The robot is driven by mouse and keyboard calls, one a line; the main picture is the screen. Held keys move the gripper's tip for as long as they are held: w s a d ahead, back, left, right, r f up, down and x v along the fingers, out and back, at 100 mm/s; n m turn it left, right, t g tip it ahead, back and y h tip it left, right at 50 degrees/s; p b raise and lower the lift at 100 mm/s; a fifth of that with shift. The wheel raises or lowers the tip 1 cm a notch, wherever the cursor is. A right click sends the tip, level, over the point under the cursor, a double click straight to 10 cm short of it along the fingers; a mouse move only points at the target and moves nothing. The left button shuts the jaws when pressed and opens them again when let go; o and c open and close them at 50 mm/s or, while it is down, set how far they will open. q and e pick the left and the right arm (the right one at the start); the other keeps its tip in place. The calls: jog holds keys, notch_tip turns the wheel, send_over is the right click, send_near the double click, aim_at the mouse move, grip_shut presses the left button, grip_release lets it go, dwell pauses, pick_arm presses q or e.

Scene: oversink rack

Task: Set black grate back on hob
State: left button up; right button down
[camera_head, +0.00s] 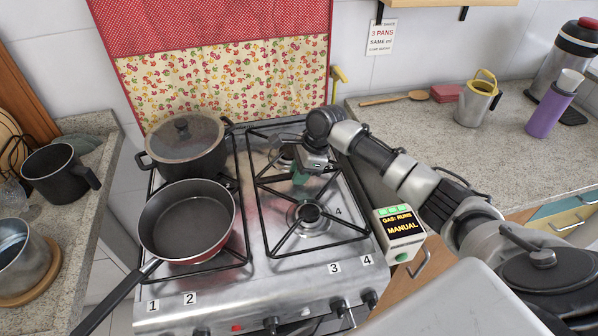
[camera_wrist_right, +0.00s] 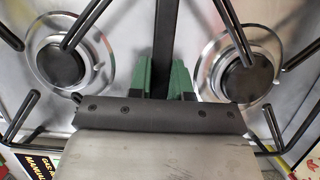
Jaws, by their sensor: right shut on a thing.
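The black grate (camera_head: 275,179) is a wire frame over the two right burners of the steel hob (camera_head: 258,272). My right gripper (camera_head: 300,177) is over the grate's middle, pointing down. In the right wrist view its green fingertips (camera_wrist_right: 172,80) are shut on both sides of a black grate bar (camera_wrist_right: 168,35). A round burner shows on each side of that bar. The grate looks level and roughly lined up with the hob. I cannot tell whether its feet touch the steel. The gripper hides part of the grate's middle and rear. My left gripper is not in view.
A lidded pot (camera_head: 187,147) and a frying pan (camera_head: 186,222) stand on the left grate; the pan's handle sticks out over the front. A control box (camera_head: 399,233) reading "MANUAL" is at the hob's right front corner. Counters with mugs and bottles flank the hob.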

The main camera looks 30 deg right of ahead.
jog(key=shift+r, duration=0.1)
jog(key=c, duration=1.1)
grip_release()
jog(key=shift+o, duration=0.2)
jog(key=v, duration=1.2)
jog(key=shift+s, duration=0.1)
